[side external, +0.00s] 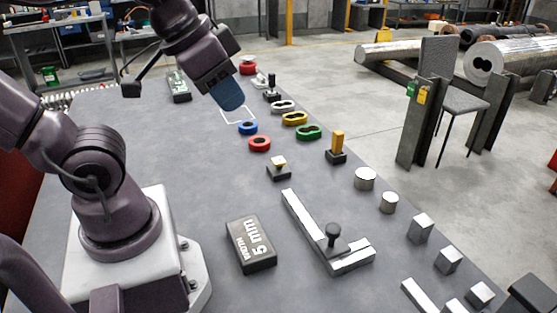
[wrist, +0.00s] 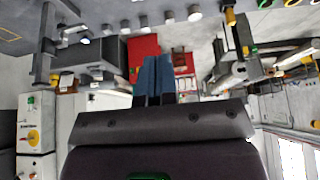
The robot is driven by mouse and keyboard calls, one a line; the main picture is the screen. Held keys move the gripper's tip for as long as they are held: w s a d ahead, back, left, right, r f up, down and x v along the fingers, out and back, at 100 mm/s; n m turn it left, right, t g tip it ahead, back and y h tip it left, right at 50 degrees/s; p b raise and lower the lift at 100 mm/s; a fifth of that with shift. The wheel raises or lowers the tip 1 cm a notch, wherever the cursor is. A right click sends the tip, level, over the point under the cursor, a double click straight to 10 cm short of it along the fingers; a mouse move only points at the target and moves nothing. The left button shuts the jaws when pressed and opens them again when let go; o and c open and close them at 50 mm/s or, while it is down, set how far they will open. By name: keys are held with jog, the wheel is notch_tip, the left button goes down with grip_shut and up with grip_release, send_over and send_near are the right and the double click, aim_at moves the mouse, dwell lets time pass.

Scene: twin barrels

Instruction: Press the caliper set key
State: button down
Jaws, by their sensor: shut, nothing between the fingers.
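My gripper (side external: 232,104) has blue fingers, shut and empty, held in the air above the far part of the grey bench, near a white square outline (side external: 236,116). Its fingers also show in the wrist view (wrist: 153,75). A caliper-like slide (side external: 318,232) with a black knob lies on the near part of the bench. A black block reading "WIDTH 5 mm" (side external: 251,243) lies left of it. I cannot tell for certain which part is the set key.
Blue (side external: 248,128), red (side external: 259,144), green (side external: 308,133) and yellow (side external: 295,118) rings lie near the gripper. A yellow upright lever (side external: 337,142) stands at the right edge. Several metal cylinders and blocks line that edge. A second display (side external: 179,86) lies at the far left.

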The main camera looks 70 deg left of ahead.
dwell(0.7)
jog(key=w+a+f+n+g+y, duration=0.1)
jog(key=w+a+f+g, duration=0.1)
jog(key=a+f, duration=0.3)
jog(key=w+a+f+n+g+y, duration=0.1)
jog(key=w+a+f+y, duration=0.15)
jog(key=a, duration=0.45)
jog(key=m+t+h, duration=0.3)
jog(key=m+t, duration=0.4)
jog(key=m, duration=0.3)
send_over(279, 161)
notch_tip(279, 161, down, 12)
jog(key=shift+r+y, duration=0.1)
jog(key=shift+y, duration=0.15)
jog(key=shift+f, duration=4.45)
